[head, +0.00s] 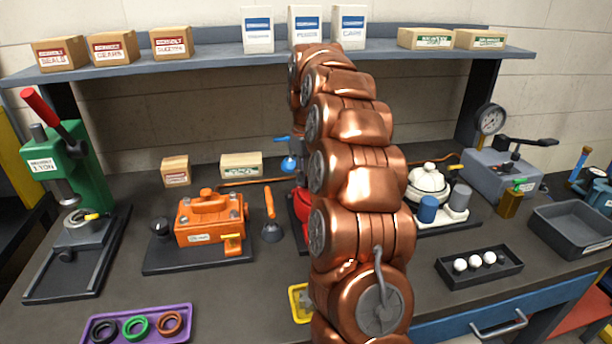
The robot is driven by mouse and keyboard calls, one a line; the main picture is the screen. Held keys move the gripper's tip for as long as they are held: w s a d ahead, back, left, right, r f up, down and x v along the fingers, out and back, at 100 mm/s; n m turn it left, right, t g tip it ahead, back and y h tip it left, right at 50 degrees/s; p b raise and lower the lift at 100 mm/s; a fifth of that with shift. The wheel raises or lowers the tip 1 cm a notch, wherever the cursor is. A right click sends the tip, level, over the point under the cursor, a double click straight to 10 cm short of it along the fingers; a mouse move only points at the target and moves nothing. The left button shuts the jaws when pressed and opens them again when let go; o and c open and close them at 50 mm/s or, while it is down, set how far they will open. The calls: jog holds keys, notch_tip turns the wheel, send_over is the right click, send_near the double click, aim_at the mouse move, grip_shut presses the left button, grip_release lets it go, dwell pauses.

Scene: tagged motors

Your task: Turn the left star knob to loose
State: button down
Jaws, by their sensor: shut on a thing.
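My copper arm rises through the middle of the head view and hides a strip of the bench behind it. My gripper does not show; it is hidden behind the arm or out of view. I cannot make out a clear star knob. An orange unit (208,222) on a dark plate has a dark round knob-like piece (160,228) at its left. Right of it stands an orange lever on a dark round base (271,231). A red part (302,205) shows only partly beside my arm, with a blue round part (289,163) behind it.
A green press (56,165) stands at far left, a purple ring tray (136,326) in front. Right of my arm are a white-domed unit (428,182), a black tray with white balls (480,266), a gauge unit (500,170) and a grey bin (575,228). A shelf (215,61) crosses the back.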

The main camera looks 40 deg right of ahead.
jog(key=n+p, duration=0.1)
jog(key=n, duration=0.5)
jog(key=shift+f, duration=0.15)
jog(key=n+p, duration=0.1)
jog(key=n, duration=0.5)
jog(key=shift+w+d+n+p, duration=0.1)
jog(key=shift+n+p, duration=0.2)
jog(key=shift+n, duration=0.1)
jog(key=n+p, duration=0.2)
jog(key=n, duration=0.4)
jog(key=shift+w, duration=0.1)
jog(key=n+p, duration=0.2)
jog(key=n, duration=0.3)
jog(key=shift+w+n, duration=0.1)
jog(key=shift+n, duration=0.3)
jog(key=c, duration=0.9)
grip_release()
jog(key=shift+d+r, duration=0.1)
jog(key=shift+r, duration=0.1)
